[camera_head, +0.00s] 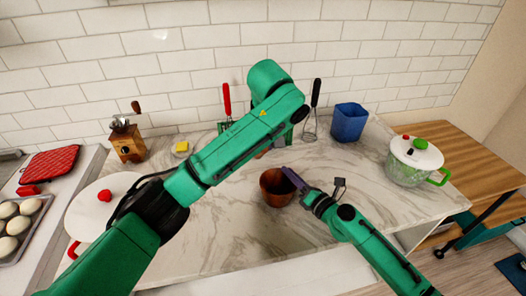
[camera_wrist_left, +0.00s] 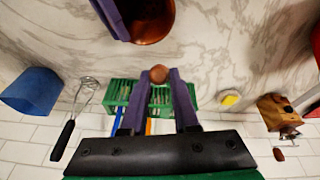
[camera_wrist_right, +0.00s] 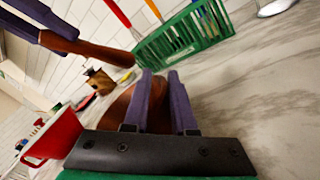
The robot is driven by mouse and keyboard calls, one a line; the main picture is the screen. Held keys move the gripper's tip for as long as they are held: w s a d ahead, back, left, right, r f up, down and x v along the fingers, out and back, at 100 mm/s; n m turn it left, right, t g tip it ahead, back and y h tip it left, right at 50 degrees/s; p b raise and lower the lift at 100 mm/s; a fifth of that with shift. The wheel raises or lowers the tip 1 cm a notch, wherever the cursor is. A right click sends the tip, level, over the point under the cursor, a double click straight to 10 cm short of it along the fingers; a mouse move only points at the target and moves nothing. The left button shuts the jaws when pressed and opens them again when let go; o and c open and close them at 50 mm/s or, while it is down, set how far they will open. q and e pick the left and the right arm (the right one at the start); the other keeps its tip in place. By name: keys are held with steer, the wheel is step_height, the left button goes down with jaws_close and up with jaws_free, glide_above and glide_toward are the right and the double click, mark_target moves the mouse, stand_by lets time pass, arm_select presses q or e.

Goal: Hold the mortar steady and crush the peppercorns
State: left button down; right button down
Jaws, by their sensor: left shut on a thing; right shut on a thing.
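The brown mortar (camera_head: 274,190) stands upright on the marble counter; it also shows in the left wrist view (camera_wrist_left: 153,22) and right wrist view (camera_wrist_right: 118,108). My right gripper (camera_head: 292,177) is shut on its right-hand rim. My left gripper (camera_wrist_left: 159,75) is shut on a brown wooden pestle (camera_wrist_right: 92,49), whose rounded end faces the left wrist camera. In the right wrist view the pestle is tilted in the air, apart from the mortar. My left arm hides the left gripper in the head view. I cannot make out peppercorns inside the mortar.
A green basket (camera_wrist_right: 185,35) with utensils stands by the wall behind the mortar. A wooden grinder (camera_head: 127,143) and white-lidded pot (camera_head: 88,212) are left. The front counter is clear.

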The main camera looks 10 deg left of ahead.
arm_select(q)
steer(key=n+g, duration=0.1)
steer(key=r+n+g, duration=0.1)
steer(key=n, duration=0.1)
steer(key=shift+n+h, duration=0.3)
steer(key=shift+h, duration=0.1)
steer(key=shift+d+r+n+g+h, duration=0.15)
steer(key=shift+n+g+h, duration=0.35)
steer(key=shift+n, duration=0.5)
steer(key=shift+s+d+r+n+h, duration=0.25)
steer(key=shift+n+h, duration=0.25)
steer(key=shift+n, duration=0.3)
steer(key=shift+s+d+r+n+h, duration=0.15)
steer(key=shift+s+r+n+h, duration=0.1)
steer(key=shift+n+h, duration=0.35)
steer(key=shift+s+d+f+n+t+h, duration=0.2)
steer(key=shift+s+f+n+h, duration=0.2)
steer(key=shift+f+n, duration=0.4)
steer(key=shift+s+d+f+n+t+h, duration=0.1)
steer(key=shift+s+d+f+n+h, duration=0.15)
steer(key=shift+f+n+h, duration=0.45)
steer(key=shift+s+d+f+n+t+h, duration=0.15)
steer(key=shift+s+f+n+h, duration=0.2)
steer(key=shift+f+n, duration=0.55)
steer(key=shift+d, duration=0.1)
